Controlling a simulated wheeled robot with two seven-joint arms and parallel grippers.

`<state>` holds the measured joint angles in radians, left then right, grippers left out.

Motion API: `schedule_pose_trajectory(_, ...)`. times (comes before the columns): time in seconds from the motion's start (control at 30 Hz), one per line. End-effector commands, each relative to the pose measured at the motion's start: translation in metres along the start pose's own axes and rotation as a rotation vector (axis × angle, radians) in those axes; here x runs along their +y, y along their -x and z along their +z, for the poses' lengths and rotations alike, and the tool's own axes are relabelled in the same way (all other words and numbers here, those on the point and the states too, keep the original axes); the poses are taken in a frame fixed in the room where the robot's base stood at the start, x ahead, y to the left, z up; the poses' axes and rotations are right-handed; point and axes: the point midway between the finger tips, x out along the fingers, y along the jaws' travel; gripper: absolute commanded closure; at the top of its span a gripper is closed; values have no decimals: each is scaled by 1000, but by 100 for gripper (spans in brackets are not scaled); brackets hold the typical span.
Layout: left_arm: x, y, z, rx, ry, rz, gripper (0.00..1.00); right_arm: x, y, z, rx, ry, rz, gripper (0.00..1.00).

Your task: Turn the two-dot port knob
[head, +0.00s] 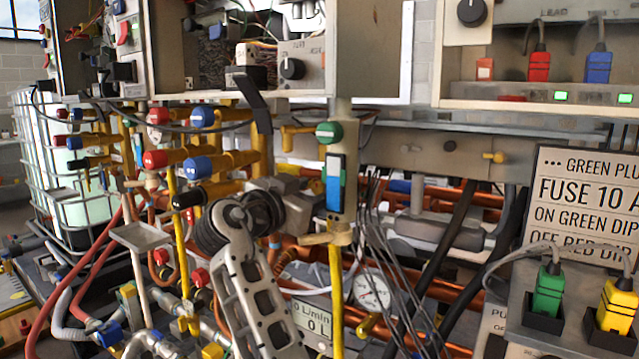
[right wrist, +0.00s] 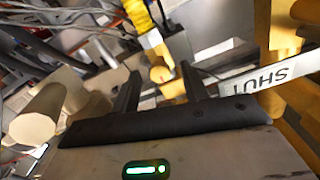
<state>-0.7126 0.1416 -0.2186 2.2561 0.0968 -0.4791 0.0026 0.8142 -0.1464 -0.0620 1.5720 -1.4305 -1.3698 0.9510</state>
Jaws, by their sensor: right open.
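My right gripper (head: 290,193) reaches up into the pipework at the middle of the head view; its fingers are hard to make out there. In the right wrist view its two black fingers (right wrist: 158,84) stand apart, with a yellow rounded fitting (right wrist: 161,73) showing in the gap beyond them. I see no contact. A pale faceted knob (right wrist: 38,118) is left of the fingers in that view. In the head view a tan knob (head: 315,239) sits below the gripper. I cannot make out two-dot marks on any knob. My left gripper is out of view.
Red and blue capped valves (head: 170,158) crowd the left side of the gripper. A green-capped post (head: 329,132) stands close to its right. A strip reading SHUT (right wrist: 265,77) is right of the fingers. Dark cables (head: 385,240) hang at the right.

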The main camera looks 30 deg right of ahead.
Motion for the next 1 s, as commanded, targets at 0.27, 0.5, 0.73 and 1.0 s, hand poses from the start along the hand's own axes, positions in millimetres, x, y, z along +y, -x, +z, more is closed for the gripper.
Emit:
schedule_pose_trajectory(0.27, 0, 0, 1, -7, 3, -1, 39, 0, -8, 0, -1, 1, -5, 55)
schedule_pose_trajectory(0.5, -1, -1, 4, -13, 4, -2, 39, 0, -8, 0, -1, 1, -5, 75)
schedule_pose_trajectory(0.73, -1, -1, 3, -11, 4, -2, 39, 0, -8, 0, -1, 1, -5, 100)
schedule_pose_trajectory(1.0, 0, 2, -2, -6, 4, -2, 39, 0, -8, 0, -2, 55, -4, 100)
